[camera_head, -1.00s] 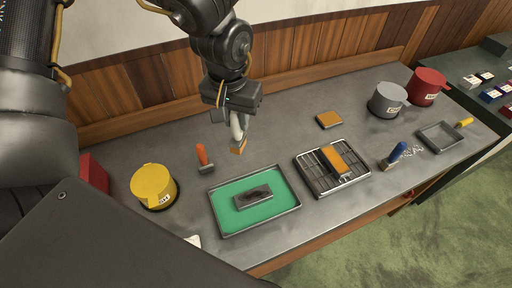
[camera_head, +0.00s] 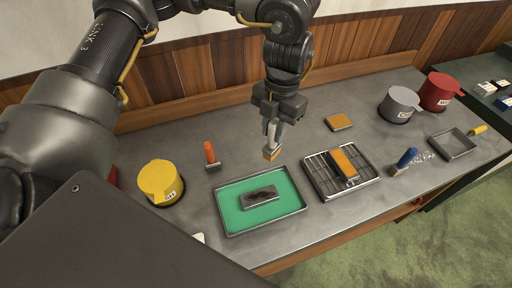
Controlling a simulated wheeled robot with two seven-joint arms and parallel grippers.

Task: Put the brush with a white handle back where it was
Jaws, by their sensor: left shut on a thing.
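My left gripper (camera_head: 277,120) comes down from the top middle and is shut on the white-handled brush (camera_head: 273,141). The brush hangs with its tan bristle end (camera_head: 271,154) down, above the workbench, just behind the back right part of the green-lined tray (camera_head: 222,212). I cannot tell how far above the surface it is. A brush with an orange handle (camera_head: 210,154) stands to its left, and one with a blue handle (camera_head: 406,158) is at the right. My right gripper is not in view.
A dark block (camera_head: 259,197) lies in the green-lined tray. A gridded metal case (camera_head: 318,177) holds an orange-brown block (camera_head: 344,163). An orange-brown pad (camera_head: 338,122) lies behind it. A yellow pot (camera_head: 160,183) stands left; grey (camera_head: 399,104) and red (camera_head: 438,91) pots stand back right.

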